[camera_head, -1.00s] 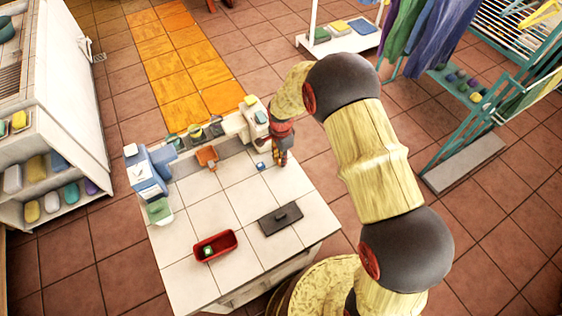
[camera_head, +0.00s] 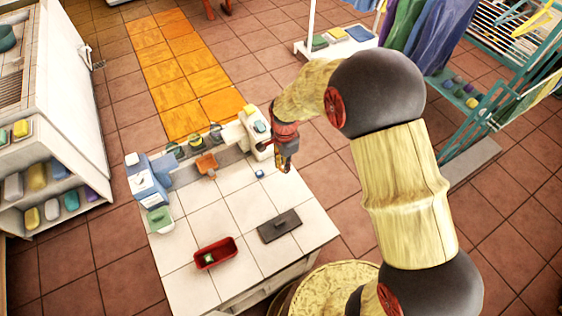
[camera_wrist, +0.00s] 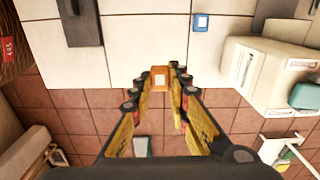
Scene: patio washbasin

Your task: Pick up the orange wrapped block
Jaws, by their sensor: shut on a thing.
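The orange wrapped block (camera_wrist: 160,79), with a pale label on its face, sits between my fingertips in the wrist view. My gripper (camera_wrist: 157,84) is shut on it. In the head view my gripper (camera_head: 285,162) is at the back right edge of the white tiled counter (camera_head: 240,208), beside a white box-like unit (camera_head: 256,138). The block is too small and covered there to make out clearly. In the wrist view the block shows against the counter's edge, with floor tiles beyond; its height above the counter is hard to tell.
A small blue block (camera_head: 259,174) lies on the counter near my gripper. A dark slab (camera_head: 279,226) and a red tray (camera_head: 216,253) holding a green piece are nearer the front. An orange scoop-like thing (camera_head: 207,163) is at the back. Mid-counter is clear.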

